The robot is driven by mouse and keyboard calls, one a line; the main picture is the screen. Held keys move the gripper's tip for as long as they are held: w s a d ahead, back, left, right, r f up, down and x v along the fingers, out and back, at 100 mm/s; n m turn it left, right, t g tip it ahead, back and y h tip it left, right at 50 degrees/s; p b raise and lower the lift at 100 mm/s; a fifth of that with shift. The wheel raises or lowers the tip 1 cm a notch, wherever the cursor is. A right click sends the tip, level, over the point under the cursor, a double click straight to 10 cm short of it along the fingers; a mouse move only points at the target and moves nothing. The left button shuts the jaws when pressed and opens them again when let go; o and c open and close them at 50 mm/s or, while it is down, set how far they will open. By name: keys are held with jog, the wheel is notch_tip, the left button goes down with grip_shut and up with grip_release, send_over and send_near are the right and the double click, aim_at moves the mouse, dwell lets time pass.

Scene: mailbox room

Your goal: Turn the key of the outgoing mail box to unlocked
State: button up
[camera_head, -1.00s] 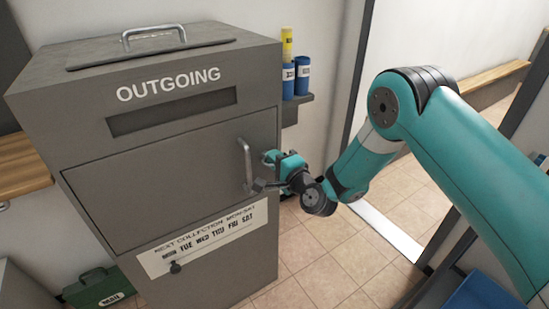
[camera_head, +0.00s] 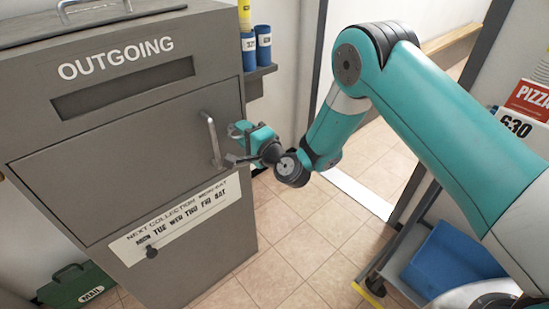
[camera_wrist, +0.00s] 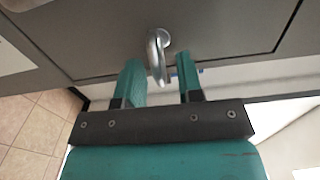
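The grey outgoing mail box (camera_head: 110,120) stands at the left in the head view, its door (camera_head: 130,165) shut. A metal bar handle (camera_head: 211,140) is at the door's right side; it also shows in the wrist view (camera_wrist: 157,55). My gripper (camera_head: 234,144) is just right of the handle. In the wrist view my gripper (camera_wrist: 160,80) has its two teal fingers apart, with the handle's end ahead between them. Nothing is clearly held; I cannot tell whether a finger touches the handle.
A collection-day plate with a dark knob (camera_head: 152,252) is below the door. Blue and yellow cans (camera_head: 256,48) stand on a small shelf right of the box. A green case (camera_head: 75,287) is on the floor at left. A blue bin (camera_head: 450,262) on a cart is at right.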

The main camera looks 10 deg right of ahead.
jog(key=b+v, duration=1.6)
jog(key=b, duration=0.3)
jog(key=shift+b, duration=0.4)
jog(key=s+a+r+n+g+y, duration=0.1)
jog(key=s+a+n+g+y, duration=0.4)
jog(key=s+n+g, duration=0.7)
jog(key=s+d+f+n+g+h, duration=0.3)
jog(key=s+d+n+h, duration=0.4)
jog(key=s+d+h, duration=0.35)
notch_tip(320, 180, up, 35)
jog(key=d+p, duration=0.1)
jog(key=p, duration=3.4)
jog(key=shift+r+m+p, duration=0.2)
jog(key=shift+m+p, duration=0.1)
jog(key=shift+p, duration=0.05)
